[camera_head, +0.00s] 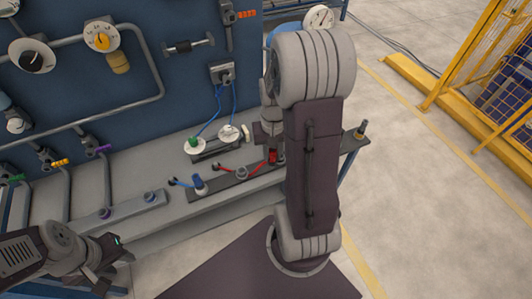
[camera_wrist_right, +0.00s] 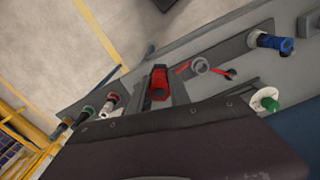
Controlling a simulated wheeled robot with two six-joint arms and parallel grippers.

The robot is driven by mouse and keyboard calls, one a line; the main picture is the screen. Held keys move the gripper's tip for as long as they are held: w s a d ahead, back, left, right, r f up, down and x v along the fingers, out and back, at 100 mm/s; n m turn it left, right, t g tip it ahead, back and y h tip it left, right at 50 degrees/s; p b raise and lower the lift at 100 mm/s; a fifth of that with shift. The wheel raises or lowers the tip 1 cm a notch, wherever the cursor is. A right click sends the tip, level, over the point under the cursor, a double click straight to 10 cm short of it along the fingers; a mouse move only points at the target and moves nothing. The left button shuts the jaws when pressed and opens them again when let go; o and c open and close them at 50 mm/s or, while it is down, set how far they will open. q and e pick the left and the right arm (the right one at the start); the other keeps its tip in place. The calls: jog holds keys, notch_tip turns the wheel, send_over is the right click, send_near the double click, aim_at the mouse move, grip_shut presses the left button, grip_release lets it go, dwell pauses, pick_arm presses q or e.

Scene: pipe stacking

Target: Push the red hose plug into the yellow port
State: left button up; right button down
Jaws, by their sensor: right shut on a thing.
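The red hose plug (camera_wrist_right: 158,84) sits between the fingers of my right gripper (camera_wrist_right: 159,92), which is shut on it, in the right wrist view. In the head view the red plug (camera_head: 273,156) shows just left of my right arm, over the dark strip on the bench. I cannot make out a yellow port; my right arm covers part of the strip. My left gripper (camera_head: 116,253) is at lower left, away from the strip, its jaws unclear.
A blue plug (camera_head: 198,184) stands on the dark strip (camera_head: 222,183). A blue panel (camera_head: 190,75) with pipes and gauges rises behind the bench. A yellow guard fence (camera_head: 480,60) is far right.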

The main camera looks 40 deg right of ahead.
notch_tip(320, 180, up, 8)
jog(key=p, duration=0.8)
jog(key=shift+r, duration=0.1)
